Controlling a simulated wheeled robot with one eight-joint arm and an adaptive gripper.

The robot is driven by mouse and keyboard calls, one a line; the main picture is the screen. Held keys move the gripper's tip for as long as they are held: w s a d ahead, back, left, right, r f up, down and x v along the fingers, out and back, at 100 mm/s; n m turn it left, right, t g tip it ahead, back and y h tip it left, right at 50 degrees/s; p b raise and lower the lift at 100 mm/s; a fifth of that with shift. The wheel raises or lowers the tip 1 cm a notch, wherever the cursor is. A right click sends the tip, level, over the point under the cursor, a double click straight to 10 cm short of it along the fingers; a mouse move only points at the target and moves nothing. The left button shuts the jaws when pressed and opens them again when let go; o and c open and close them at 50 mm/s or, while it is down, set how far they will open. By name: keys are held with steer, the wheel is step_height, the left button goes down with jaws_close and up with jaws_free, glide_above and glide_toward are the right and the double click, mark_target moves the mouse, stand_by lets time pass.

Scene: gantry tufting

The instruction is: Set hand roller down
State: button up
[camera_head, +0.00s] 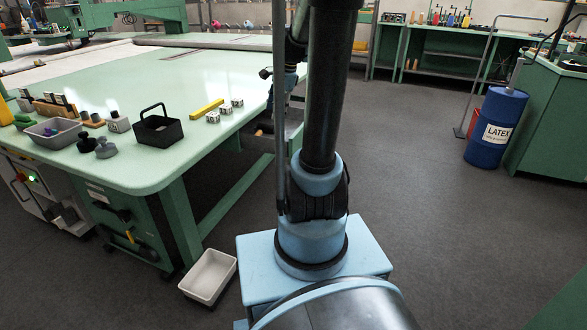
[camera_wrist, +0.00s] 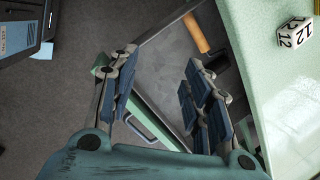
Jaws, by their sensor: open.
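The hand roller, seen as an orange cylinder (camera_wrist: 197,33) with a dark part beside it, lies on a grey shelf or tray surface (camera_wrist: 160,50) beside the green table edge in the wrist view. My gripper (camera_wrist: 160,75) is open and empty over that grey surface, its blue-padded fingers apart. The roller is beyond the right finger's tip, not between the fingers. In the head view my gripper (camera_head: 287,85) is at the table's right edge, partly hidden by my arm. A small tan piece (camera_head: 262,128) shows below the table edge there, too small to identify surely.
The pale green table (camera_head: 150,75) holds white numbered cubes (camera_head: 225,108), a yellow bar (camera_head: 207,108), a black basket (camera_head: 158,128) and a grey bin (camera_head: 55,132). A white tray (camera_head: 208,276) is on the floor. A blue latex drum (camera_head: 496,128) stands right; the floor between is clear.

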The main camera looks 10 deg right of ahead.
steer(key=s+f+n, duration=0.3)
steer(key=s+n, duration=0.2)
steer(key=s, duration=0.3)
steer(key=s+f+n+h, duration=0.1)
steer(key=s+f+n, duration=0.2)
steer(key=s+n, duration=0.3)
steer(key=s+f+n+h, duration=0.1)
steer(key=s+f+n, duration=0.2)
steer(key=s, duration=0.9)
steer(key=shift+f+n, duration=0.3)
steer(key=shift+n, duration=0.9)
